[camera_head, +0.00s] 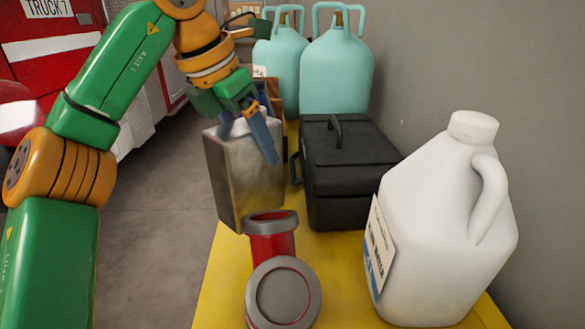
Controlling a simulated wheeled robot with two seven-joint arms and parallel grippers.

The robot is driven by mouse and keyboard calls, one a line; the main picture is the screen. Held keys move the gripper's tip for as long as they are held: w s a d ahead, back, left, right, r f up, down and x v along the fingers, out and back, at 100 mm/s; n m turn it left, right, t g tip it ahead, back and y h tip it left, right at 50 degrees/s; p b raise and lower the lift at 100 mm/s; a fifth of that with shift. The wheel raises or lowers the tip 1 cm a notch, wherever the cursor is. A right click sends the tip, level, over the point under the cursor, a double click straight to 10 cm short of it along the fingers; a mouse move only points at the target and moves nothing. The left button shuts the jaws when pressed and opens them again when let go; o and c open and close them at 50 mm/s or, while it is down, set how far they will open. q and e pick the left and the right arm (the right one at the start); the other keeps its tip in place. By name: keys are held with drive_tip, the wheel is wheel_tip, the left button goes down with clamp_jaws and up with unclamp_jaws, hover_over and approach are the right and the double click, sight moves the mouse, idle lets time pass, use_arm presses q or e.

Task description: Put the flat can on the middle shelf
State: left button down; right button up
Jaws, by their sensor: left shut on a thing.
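The flat can (240,178) is a dull metal, rectangular can, a little left of the centre of the head view. My left gripper (249,130) comes down on it from above and is shut on its upper part, with one blue-grey finger showing across the near side. The can is slightly tilted in the picture, at the left edge of the yellow surface. I cannot tell whether its bottom touches that surface. The middle shelf cannot be made out as such. My right gripper is not in view.
On the yellow surface (216,295) stand a red and grey pipe fitting (272,240) just in front of the can, a black case (345,175) to its right, a white jug (440,225) and two teal tanks (336,75) behind. Open floor (165,240) lies left; a red truck (60,65) stands beyond.

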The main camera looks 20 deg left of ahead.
sight(254, 180)
use_arm(q)
drive_tip(key=f, duration=0.4)
drive_tip(key=f+b, duration=0.1)
drive_tip(key=f, duration=0.1)
drive_tip(key=shift+s+a, duration=0.1)
drive_tip(key=shift+a, duration=0.15)
drive_tip(key=shift+d+f, duration=0.1)
drive_tip(key=shift+f, duration=0.25)
drive_tip(key=shift+f, duration=0.15)
drive_tip(key=shift+c, duration=0.5)
unclamp_jaws()
drive_tip(key=shift+o, duration=0.5)
drive_tip(key=shift+s+d, duration=0.1)
